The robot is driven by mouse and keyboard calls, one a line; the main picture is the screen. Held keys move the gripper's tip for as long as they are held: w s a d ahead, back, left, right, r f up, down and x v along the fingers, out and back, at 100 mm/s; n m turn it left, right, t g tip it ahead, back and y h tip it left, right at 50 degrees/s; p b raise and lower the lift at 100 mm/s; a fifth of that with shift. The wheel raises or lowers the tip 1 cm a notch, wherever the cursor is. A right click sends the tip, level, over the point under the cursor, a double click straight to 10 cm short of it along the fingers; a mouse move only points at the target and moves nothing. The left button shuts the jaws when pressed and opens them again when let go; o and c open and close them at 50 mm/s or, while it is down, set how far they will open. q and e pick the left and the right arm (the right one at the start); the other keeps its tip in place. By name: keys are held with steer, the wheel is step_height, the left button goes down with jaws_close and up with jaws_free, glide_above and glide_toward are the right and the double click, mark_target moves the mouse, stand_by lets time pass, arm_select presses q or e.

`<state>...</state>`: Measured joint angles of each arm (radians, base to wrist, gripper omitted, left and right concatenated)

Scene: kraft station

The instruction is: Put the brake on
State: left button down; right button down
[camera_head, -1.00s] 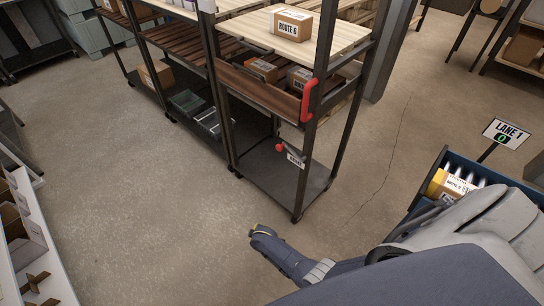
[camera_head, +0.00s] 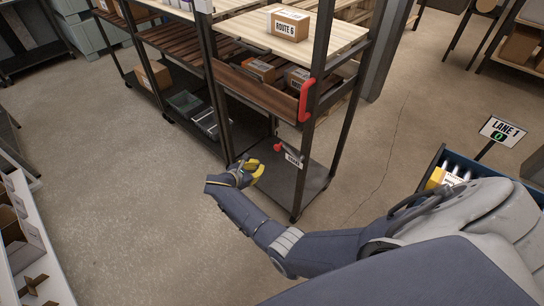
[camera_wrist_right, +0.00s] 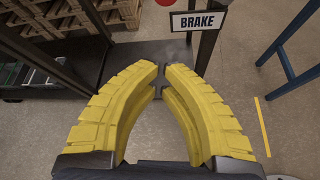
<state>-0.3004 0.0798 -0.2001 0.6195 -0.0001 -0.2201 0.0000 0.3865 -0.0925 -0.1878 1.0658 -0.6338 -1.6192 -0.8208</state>
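The brake on the cart (camera_head: 262,98) has a short lever with a red knob (camera_head: 278,147) on the near corner post. A white BRAKE label (camera_head: 293,159) hangs just below it. In the right wrist view the BRAKE label (camera_wrist_right: 199,21) is at the top, with part of the red knob (camera_wrist_right: 165,2) cut off by the frame edge. My right gripper (camera_head: 256,170) is just left of and below the knob, apart from it. Its yellow fingers (camera_wrist_right: 163,70) come together at the tips with nothing between them. My left gripper is out of view.
The cart carries a ROUTE 6 box (camera_head: 288,23) on top and a red handle (camera_head: 305,100) on its post. More shelving stands to the left. A LANE 1 sign (camera_head: 502,131) and a blue bin (camera_head: 441,156) are at the right. The floor in front is clear.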

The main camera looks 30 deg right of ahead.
mark_target(290, 151)
steer(key=shift+s, duration=0.15)
steer(key=shift+d, duration=0.1)
steer(key=w+d, duration=0.3)
steer(key=d, duration=0.6)
steer(key=shift+f, duration=0.4)
stand_by(0.7)
